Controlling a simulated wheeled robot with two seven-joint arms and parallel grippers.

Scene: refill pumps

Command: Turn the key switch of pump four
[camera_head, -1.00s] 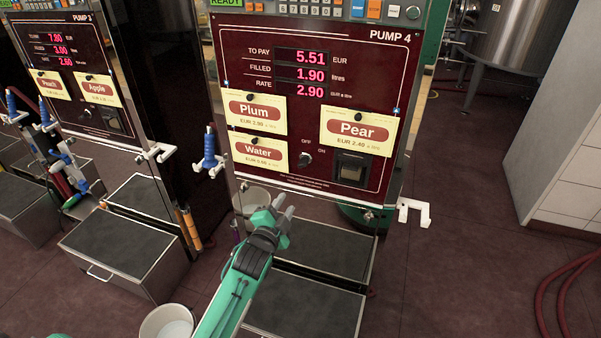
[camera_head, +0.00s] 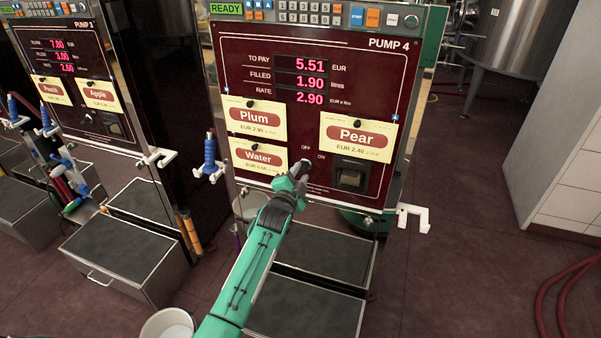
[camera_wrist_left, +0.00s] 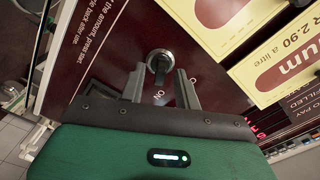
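Pump four's dark red panel (camera_head: 236,72) faces me, with the label PUMP 4 at its top right. Its key switch (camera_wrist_left: 159,60) is a dark knob in a round metal collar, close to the ON label. My left gripper (camera_head: 299,167) is at the panel's lower middle and partly covers the switch in the head view. In the left wrist view my left gripper (camera_wrist_left: 161,73) is open, one finger on each side of the knob. I cannot tell if the fingers touch it. My right gripper is not in view.
The Plum card (camera_head: 254,120), Water card (camera_head: 258,157) and Pear card (camera_head: 357,137) are pinned around the switch. A dark square slot (camera_head: 350,179) sits just right of it. A white bracket (camera_head: 413,216) sticks out at the lower right. Pump three (camera_head: 68,66) stands left.

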